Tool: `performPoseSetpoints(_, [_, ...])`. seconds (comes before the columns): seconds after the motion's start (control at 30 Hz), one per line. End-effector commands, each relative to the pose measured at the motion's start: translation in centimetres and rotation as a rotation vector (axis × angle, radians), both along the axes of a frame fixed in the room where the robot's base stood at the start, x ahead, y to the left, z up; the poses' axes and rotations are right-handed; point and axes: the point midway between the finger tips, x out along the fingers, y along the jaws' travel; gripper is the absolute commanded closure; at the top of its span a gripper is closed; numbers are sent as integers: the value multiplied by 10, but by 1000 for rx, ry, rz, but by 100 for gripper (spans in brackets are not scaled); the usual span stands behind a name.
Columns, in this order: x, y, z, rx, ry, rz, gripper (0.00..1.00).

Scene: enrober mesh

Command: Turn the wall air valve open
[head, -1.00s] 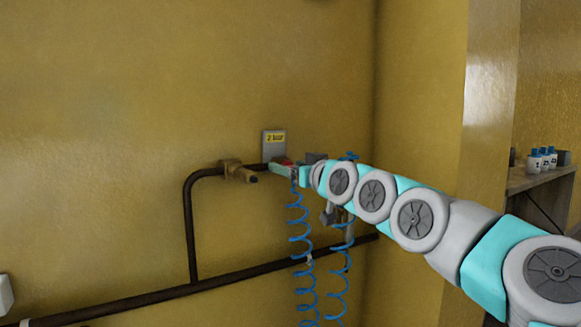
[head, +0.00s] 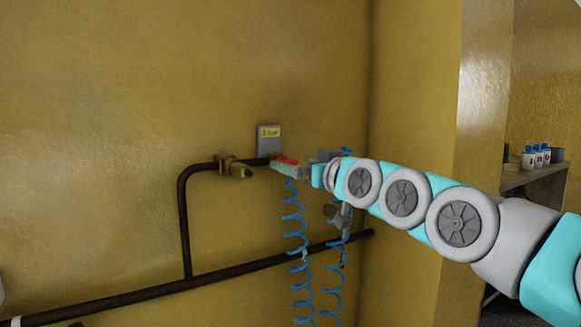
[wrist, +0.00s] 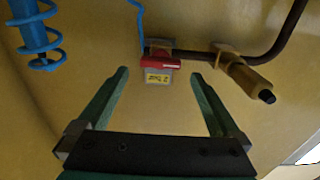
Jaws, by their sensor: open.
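The wall air valve has a red handle (wrist: 160,62) on the dark pipe, below a grey plate with a yellow label (head: 269,133) in the head view. In the wrist view the handle lies sideways, roughly in line with the pipe, between the fingertips in the picture but beyond them. My gripper (wrist: 160,75) is open and empty, its two fingers spread wide either side of the handle. In the head view my gripper (head: 289,168) covers part of the valve, and the red handle shows just above it. Contact with the handle is not visible.
A brass fitting (head: 233,168) sits on the dark pipe (head: 184,225) left of the valve. Blue coiled hoses (head: 296,235) hang below my gripper. A wall corner stands to the right, with a shelf (head: 530,175) holding several blue-capped bottles beyond it.

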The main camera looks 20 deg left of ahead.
Motion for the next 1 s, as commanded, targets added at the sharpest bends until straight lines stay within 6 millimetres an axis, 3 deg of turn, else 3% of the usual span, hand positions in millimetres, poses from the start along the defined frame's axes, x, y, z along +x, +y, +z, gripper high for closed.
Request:
performPoseSetpoints(0.2, [-13,-15,-1,-2,1,0,0])
performPoseSetpoints(0.67, [-19,-19,-6,-21,14,1,0])
performPoseSetpoints(0.8, [-41,-34,-35,-117,84,-1,0])
performPoseSetpoints(0.87, [-56,-45,-62,-189,144,-6,0])
performPoseSetpoints(1.0, [-94,-86,-138,-372,325,-55,0])
